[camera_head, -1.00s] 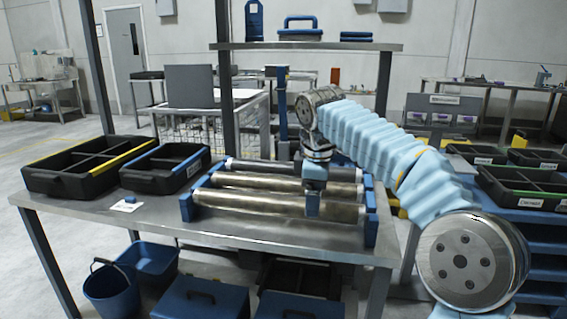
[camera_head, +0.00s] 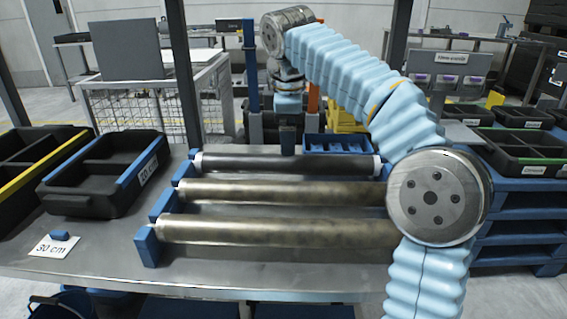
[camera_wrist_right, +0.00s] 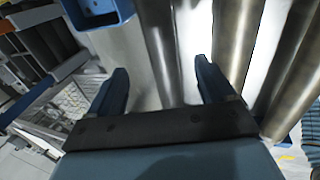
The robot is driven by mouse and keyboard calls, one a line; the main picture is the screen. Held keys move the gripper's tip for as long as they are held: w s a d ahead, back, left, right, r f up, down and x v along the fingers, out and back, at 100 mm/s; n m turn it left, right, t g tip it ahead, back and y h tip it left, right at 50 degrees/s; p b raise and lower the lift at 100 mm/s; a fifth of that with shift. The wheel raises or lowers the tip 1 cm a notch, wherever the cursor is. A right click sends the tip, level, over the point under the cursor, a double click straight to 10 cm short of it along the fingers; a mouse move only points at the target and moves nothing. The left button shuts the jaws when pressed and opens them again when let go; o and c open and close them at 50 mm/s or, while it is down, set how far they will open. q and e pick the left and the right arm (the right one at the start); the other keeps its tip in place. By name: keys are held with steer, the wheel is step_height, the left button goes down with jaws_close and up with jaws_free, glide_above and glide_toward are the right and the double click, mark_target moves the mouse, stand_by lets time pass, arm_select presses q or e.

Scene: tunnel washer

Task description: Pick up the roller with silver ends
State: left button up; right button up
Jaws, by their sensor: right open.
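Three rollers lie parallel in a blue-ended rack on the steel table in the head view. The back roller (camera_head: 285,163) is dark with bright silver ends. The middle roller (camera_head: 280,191) and front roller (camera_head: 275,230) are brownish metal. My right gripper (camera_head: 288,142) hangs pointing down at the back roller, near its middle. In the right wrist view my right gripper (camera_wrist_right: 163,85) is open, and a roller (camera_wrist_right: 161,45) runs between its fingers in the picture, not gripped. Whether the fingers are level with it I cannot tell. My left gripper is out of view.
A small blue bin (camera_head: 338,145) stands just behind the back roller. Black divided trays (camera_head: 100,180) sit on the table's left. A card reading 30 cm (camera_head: 55,246) lies at front left. A wire cage (camera_head: 150,110) stands behind the table.

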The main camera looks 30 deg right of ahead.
mark_target(289, 161)
steer(key=x, duration=0.3)
steer(key=shift+f+b, duration=0.3)
steer(key=b+x, duration=0.1)
steer(key=x, duration=0.5)
steer(key=shift+f, duration=0.1)
jaws_close()
